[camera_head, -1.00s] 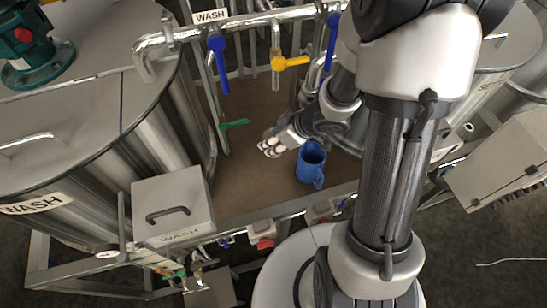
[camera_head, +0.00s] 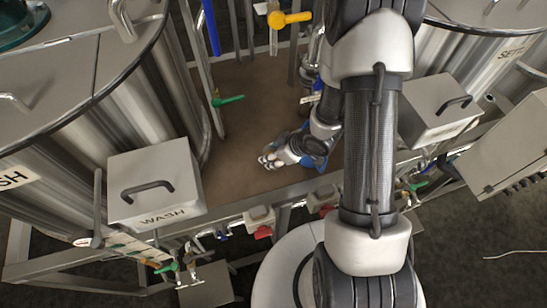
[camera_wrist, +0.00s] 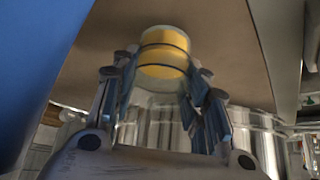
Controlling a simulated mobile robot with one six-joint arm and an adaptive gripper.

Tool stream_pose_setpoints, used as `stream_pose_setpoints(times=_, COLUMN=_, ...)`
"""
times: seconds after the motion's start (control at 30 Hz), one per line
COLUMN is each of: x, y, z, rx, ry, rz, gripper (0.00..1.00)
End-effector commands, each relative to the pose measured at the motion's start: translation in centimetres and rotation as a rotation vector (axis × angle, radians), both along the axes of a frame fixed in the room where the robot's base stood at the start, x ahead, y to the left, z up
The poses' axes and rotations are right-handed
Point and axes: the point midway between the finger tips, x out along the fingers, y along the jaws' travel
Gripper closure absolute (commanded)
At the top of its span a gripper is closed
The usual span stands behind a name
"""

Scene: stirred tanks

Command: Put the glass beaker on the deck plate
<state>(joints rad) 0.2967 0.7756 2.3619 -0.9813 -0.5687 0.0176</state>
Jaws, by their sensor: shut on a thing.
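My gripper (camera_head: 268,162) is over the front part of the brown deck plate (camera_head: 232,125). In the wrist view my gripper (camera_wrist: 163,88) is shut on the glass beaker (camera_wrist: 163,52), a clear vessel with a yellow band at its far end. The fingers are on either side of it, and the brown plate (camera_wrist: 225,45) lies behind it. I cannot tell whether the beaker touches the plate. In the head view the beaker cannot be made out, hidden at my gripper.
A wash tank (camera_head: 130,105) and grey box (camera_head: 152,185) stand left. The plate's left part is bare.

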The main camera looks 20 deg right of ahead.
Motion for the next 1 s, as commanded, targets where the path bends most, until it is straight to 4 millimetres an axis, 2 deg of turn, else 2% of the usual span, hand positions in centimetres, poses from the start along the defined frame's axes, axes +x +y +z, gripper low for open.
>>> stream_pose_setpoints(times=0.03, x=-0.01, y=0.02, z=-0.8, rx=0.001, ry=0.001, rz=0.0, gripper=0.89)
stream_pose_setpoints(times=0.1, x=0.03, y=-0.01, z=-1.12, rx=0.0, ry=-0.001, rz=-0.001, gripper=0.89)
stream_pose_setpoints(times=0.47, x=0.02, y=-0.01, z=-1.42, rx=0.0, ry=-0.001, rz=-0.001, gripper=0.89)
stream_pose_setpoints(times=0.5, x=0.01, y=-0.01, z=-1.41, rx=-0.001, ry=-0.001, rz=-0.001, gripper=0.57)
stream_pose_setpoints(times=0.6, x=0.01, y=-0.01, z=-1.34, rx=-0.001, ry=-0.001, rz=-0.001, gripper=0.51)
stream_pose_setpoints(times=1.0, x=0.0, y=-0.03, z=-0.81, rx=0.0, ry=-0.001, rz=-0.001, gripper=0.5)
